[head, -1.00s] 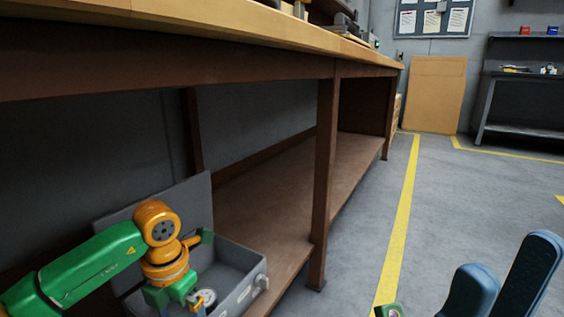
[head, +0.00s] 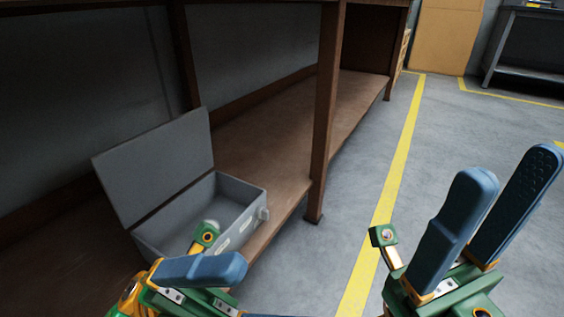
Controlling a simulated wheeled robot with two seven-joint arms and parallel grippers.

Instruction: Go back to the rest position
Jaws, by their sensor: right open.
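My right gripper (head: 508,170) is at the lower right, its two blue fingers apart, pointing up, with nothing between them. It is in front of the floor, clear of the bench. My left gripper (head: 246,291) is at the bottom left, in front of the open grey toolbox. One blue finger shows whole; the other is mostly cut off by the lower edge, so its opening is unclear. No held object shows in it.
The grey toolbox (head: 241,188) stands with its lid raised on the brown lower shelf (head: 262,165) of the workbench. Its visible inside looks empty; its near part is hidden. A bench leg (head: 324,120) stands right of it. Grey floor with a yellow line (head: 398,165) is free.

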